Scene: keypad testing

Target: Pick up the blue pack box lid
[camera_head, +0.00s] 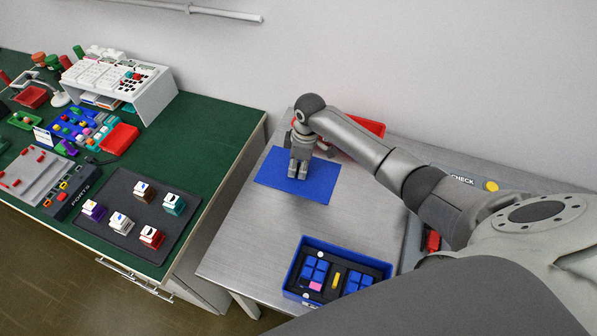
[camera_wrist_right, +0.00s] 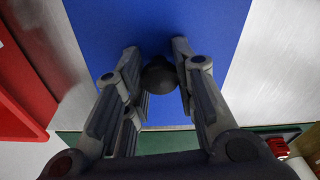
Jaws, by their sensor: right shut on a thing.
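The blue pack box lid (camera_head: 322,182) is a flat blue rectangle at the back of the grey table, with its knob hidden behind my fingers in the head view. In the wrist view the lid (camera_wrist_right: 215,25) fills the upper middle, and its dark round knob (camera_wrist_right: 159,76) sits between the fingers. My right gripper (camera_head: 298,174) points down over the lid's middle. It is shut on the knob, and its fingers (camera_wrist_right: 155,52) stand on both sides of it. I cannot tell whether the lid touches the table. My left gripper is not in view.
The open blue pack box (camera_head: 291,282) with blue keys stands at the table's front. A red tray (camera_head: 369,127) lies behind my right arm. The green table (camera_head: 225,133) on the left holds a dark tray (camera_head: 132,240) of switches. Grey tabletop (camera_head: 240,245) is clear between lid and box.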

